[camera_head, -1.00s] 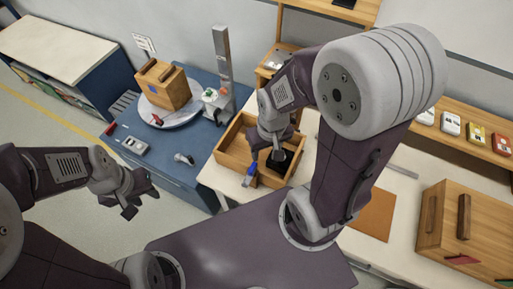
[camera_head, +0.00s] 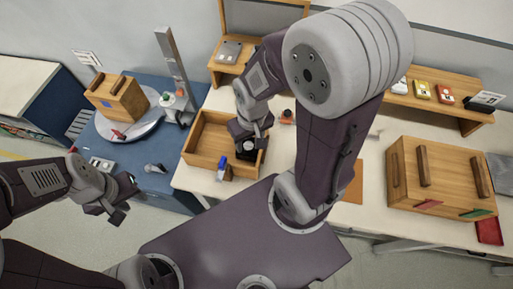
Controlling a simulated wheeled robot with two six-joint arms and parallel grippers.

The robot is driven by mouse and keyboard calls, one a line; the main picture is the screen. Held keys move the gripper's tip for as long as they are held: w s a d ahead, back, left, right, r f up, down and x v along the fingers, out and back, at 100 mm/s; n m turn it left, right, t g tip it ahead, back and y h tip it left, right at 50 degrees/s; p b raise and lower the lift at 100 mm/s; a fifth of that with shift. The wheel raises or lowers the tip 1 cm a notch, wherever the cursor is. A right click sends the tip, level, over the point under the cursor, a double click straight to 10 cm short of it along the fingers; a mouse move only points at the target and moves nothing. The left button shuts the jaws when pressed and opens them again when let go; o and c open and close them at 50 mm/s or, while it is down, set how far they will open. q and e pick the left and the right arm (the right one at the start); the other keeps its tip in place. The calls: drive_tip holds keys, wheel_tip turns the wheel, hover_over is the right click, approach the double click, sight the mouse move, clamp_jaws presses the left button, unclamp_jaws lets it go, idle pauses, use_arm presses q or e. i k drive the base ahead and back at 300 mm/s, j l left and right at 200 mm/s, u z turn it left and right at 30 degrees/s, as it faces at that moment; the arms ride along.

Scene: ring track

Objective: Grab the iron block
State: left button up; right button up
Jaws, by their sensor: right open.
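A small dark block (camera_head: 247,158), which may be the iron block, is in the right part of an open wooden tray (camera_head: 203,160) on the white table. My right gripper (camera_head: 247,143) is open and reaches down into the tray, just above or around the dark block. Its fingertips are partly hidden, so contact is not clear. My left gripper (camera_head: 112,208) hangs at the left, away from the tray, with nothing visible in it. Its jaw opening is unclear.
A blue table (camera_head: 140,178) at left bears a round plate (camera_head: 130,132) with a wooden box (camera_head: 117,98) and a metal post (camera_head: 171,62). A large wooden box (camera_head: 440,175) stands at right. A blue-topped item (camera_head: 223,170) is at the tray's front.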

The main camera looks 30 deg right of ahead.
sight(249, 153)
drive_tip(key=l+z, duration=0.1)
drive_tip(key=z, duration=0.85)
drive_tip(key=j+z, duration=0.15)
drive_tip(key=j, duration=1.3)
drive_tip(key=k+j+z, duration=0.15)
drive_tip(key=j, duration=1.25)
drive_tip(key=l, duration=0.55)
